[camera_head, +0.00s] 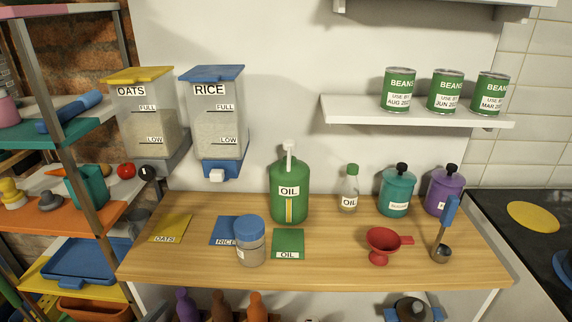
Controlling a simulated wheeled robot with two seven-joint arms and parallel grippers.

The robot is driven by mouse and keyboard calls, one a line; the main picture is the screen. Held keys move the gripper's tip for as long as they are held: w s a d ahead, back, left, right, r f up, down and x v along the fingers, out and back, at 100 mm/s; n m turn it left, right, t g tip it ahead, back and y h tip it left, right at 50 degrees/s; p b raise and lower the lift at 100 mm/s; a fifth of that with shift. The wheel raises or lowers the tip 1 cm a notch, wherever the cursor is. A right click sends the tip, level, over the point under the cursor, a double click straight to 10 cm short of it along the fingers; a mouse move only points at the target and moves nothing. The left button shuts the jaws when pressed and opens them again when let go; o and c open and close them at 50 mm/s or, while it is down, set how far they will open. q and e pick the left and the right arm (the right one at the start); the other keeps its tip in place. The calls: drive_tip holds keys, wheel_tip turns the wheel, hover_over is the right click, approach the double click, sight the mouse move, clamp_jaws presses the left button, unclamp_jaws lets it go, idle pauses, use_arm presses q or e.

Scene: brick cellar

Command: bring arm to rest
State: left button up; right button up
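Neither of my arms nor grippers shows in the head view. The wooden counter (330,265) lies in front of me. A jar with a blue lid (249,240) stands upright at the front, partly over the blue RICE mat (223,230). A green OIL jug with a pump (289,190) stands behind the green OIL mat (288,243). The yellow OATS mat (171,228) is bare. A red funnel (382,246) and a scoop with a blue handle (444,235) are at the right.
The OATS dispenser (143,115) and RICE dispenser (214,115) hang on the wall. A small OIL bottle (349,188), a teal canister (396,192) and a purple canister (443,190) stand at the back. Bean cans (445,92) are on a shelf. The counter's front middle is clear.

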use_arm(q)
drive_tip(key=s+a+f+n+g+y, duration=0.1)
drive_tip(key=s+a+f+g+y, duration=0.1)
drive_tip(key=f, duration=0.9)
drive_tip(key=s+a+f+n+g+y, duration=0.1)
drive_tip(key=a+f+g+y, duration=0.1)
drive_tip(key=f, duration=0.8)
drive_tip(key=s+a+f+n+g+y, duration=0.1)
drive_tip(key=s+f+g, duration=0.1)
drive_tip(key=f, duration=0.9)
drive_tip(key=s+d+f+g+y, duration=0.2)
drive_tip(key=s+f+g, duration=0.7)
drive_tip(key=s+f, duration=1.4)
drive_tip(key=s, duration=0.3)
drive_tip(key=shift+s+f+m, duration=0.2)
drive_tip(key=shift+f+m, duration=0.1)
drive_tip(key=shift+f, duration=0.1)
